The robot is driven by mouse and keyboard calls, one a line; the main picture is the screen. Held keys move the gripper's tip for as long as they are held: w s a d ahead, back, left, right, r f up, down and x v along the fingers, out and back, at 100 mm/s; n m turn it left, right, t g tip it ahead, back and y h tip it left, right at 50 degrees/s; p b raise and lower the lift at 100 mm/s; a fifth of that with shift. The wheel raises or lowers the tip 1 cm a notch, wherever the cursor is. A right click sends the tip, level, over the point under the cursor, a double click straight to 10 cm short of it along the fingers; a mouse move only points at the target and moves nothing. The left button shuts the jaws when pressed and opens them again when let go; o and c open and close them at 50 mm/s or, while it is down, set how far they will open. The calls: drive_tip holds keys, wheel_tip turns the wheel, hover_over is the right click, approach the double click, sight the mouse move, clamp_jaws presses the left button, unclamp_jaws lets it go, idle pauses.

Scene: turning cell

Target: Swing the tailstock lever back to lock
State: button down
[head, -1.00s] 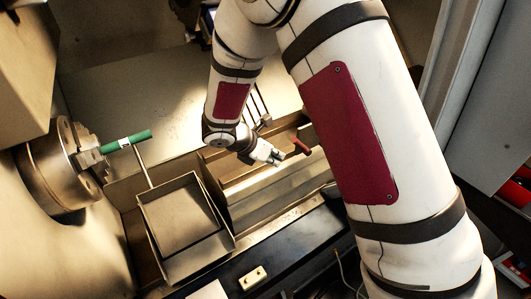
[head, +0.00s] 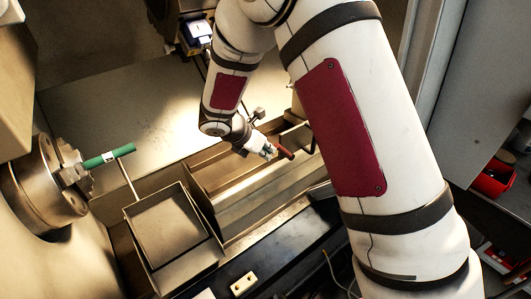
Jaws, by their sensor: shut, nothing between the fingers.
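A short red handle (head: 285,152), apparently the tailstock lever's grip, shows over the lathe bed in the head view. It slants down to the right. My gripper (head: 269,153) is shut and empty, right at the left side of this handle. I cannot tell whether it touches it. The tailstock body and most of the lever are hidden behind my arm; a small dark part (head: 311,138) shows just right of the handle.
The chuck (head: 45,183) at left holds a green bar (head: 108,157). A square metal tray (head: 210,256) stands in front of the bed. A small cream block (head: 243,284) lies on the dark ledge. Red bins (head: 492,180) are at far right.

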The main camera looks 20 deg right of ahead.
drive_tip(key=shift+w+d+r, duration=0.1)
drive_tip(key=shift+d+r, duration=0.05)
drive_tip(key=shift+r, duration=0.15)
drive_tip(key=d+r+y, duration=0.1)
drive_tip(key=w+d+r+g+y+p, duration=0.1)
drive_tip(key=d+r+y, duration=0.1)
drive_tip(key=d+y, duration=0.1)
drive_tip(key=shift+w+g+p, duration=0.3)
drive_tip(key=shift+g, duration=0.1)
drive_tip(key=shift+w+d+r, duration=0.3)
drive_tip(key=shift+d, duration=0.35)
drive_tip(key=shift+w+d+r, duration=0.25)
drive_tip(key=shift+d+r, duration=0.05)
drive_tip(key=shift+d, duration=0.3)
